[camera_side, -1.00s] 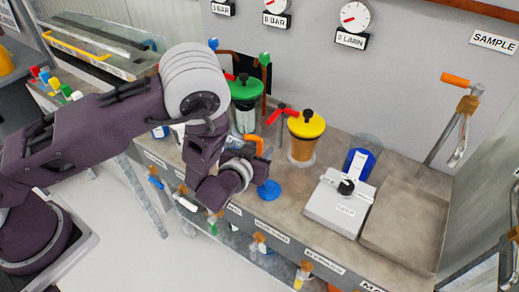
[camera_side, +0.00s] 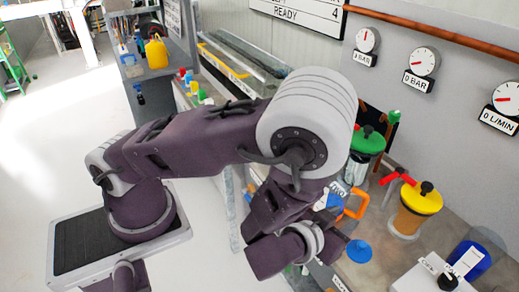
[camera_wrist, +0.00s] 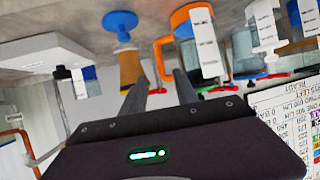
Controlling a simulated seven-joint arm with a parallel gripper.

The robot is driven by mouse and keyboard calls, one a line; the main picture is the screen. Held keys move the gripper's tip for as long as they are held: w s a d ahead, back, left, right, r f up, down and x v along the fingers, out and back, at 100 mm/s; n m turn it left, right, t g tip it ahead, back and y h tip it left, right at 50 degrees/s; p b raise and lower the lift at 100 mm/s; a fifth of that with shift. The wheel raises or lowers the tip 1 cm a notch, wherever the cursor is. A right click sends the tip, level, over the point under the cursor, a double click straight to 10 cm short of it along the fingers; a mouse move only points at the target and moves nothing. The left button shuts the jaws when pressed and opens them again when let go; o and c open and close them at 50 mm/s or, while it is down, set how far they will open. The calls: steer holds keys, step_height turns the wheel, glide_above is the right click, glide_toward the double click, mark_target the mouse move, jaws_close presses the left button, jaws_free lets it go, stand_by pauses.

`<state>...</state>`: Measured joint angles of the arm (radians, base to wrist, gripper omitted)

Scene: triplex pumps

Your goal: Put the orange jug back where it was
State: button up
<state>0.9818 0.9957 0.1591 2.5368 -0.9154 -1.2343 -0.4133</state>
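The orange jug (camera_wrist: 181,27) shows upside down in the wrist view as a vessel with an orange handle, orange rim, white label and some blue. In the side view its orange handle (camera_side: 359,203) shows on the bench, with most of the jug hidden by my arm. My gripper (camera_wrist: 161,78) has its two dark fingers apart in the wrist view, one on each side of the handle's lower part in the picture. I cannot tell whether the handle is between the fingertips or just beyond them. In the side view the fingers are hidden.
A green-lidded vessel (camera_side: 367,142) and a yellow-lidded vessel (camera_side: 416,208) stand behind the jug. A blue disc (camera_side: 359,251) is near the bench front. A blue container (camera_side: 468,262) stands at right.

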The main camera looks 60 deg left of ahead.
steer(key=s+a+r+g+h, duration=0.1)
steer(key=s+r+g+h, duration=0.2)
steer(key=r, duration=0.6)
steer(key=s+a+r+g+h, duration=0.1)
steer(key=s+r+g+h, duration=0.15)
steer(key=r, duration=0.65)
steer(key=s+a+r+m+g+y, duration=0.1)
steer(key=s+a+r, duration=0.1)
steer(key=s+a, duration=0.3)
steer(key=s+a+r+m+y, duration=0.1)
steer(key=s+a, duration=0.4)
steer(key=s, duration=0.6)
steer(key=shift+a+r+g+y, duration=0.25)
steer(key=shift+r+g+y, duration=0.1)
steer(key=shift+r, duration=0.55)
